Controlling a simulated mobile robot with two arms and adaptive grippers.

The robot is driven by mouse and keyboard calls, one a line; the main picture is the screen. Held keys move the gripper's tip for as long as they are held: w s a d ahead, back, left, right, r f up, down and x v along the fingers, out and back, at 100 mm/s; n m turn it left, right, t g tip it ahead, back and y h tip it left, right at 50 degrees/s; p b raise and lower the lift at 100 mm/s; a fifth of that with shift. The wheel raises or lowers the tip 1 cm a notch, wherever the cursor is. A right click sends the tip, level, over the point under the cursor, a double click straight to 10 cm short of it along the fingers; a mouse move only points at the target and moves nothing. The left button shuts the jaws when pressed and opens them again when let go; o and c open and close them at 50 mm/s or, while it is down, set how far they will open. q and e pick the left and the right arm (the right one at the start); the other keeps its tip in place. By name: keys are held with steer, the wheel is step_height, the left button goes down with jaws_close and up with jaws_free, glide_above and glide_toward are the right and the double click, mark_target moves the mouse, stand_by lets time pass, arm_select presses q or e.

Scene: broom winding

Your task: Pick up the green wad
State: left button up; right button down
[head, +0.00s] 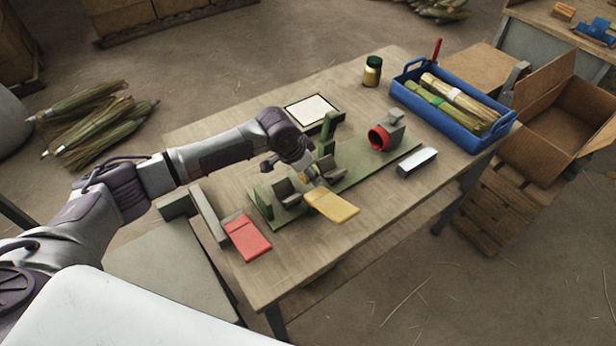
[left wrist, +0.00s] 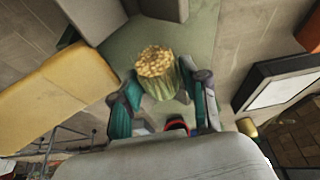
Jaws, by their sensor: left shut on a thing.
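The green wad (left wrist: 160,68) is a short bundle of straw with green sides and a cut, yellowish end. In the left wrist view it stands between the two fingers of my left gripper (left wrist: 165,100). The gripper is shut on it. In the head view my left gripper (head: 308,172) is over the green fixture board (head: 350,176) on the table, between the grey brackets and the green post. The wad is mostly hidden there by the gripper. I cannot tell whether it touches the board. My right gripper is not in view.
A yellow pad (head: 332,205) and a red pad (head: 247,238) lie near the front. A red ring clamp (head: 379,138), a pale block (head: 417,162), a framed white pad (head: 312,109), a jar (head: 372,71) and a blue crate (head: 437,114) of bundles are around. The right front table is clear.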

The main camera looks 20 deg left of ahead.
arm_select(q)
step_height(320, 180, up, 2)
steer(key=s+d+r+b, duration=0.2)
steer(key=d+r, duration=0.4)
steer(key=d, duration=0.5)
step_height(320, 180, up, 8)
steer(key=p, duration=0.6)
steer(key=s+a+n+y+b, duration=0.2)
steer(key=s+a+n+b, duration=0.4)
steer(key=s+a, duration=0.5)
steer(key=shift+s+a+f+n+t+y, duration=0.3)
steer(key=shift+s+a+f+n+t, duration=0.15)
steer(key=shift+a, duration=0.6)
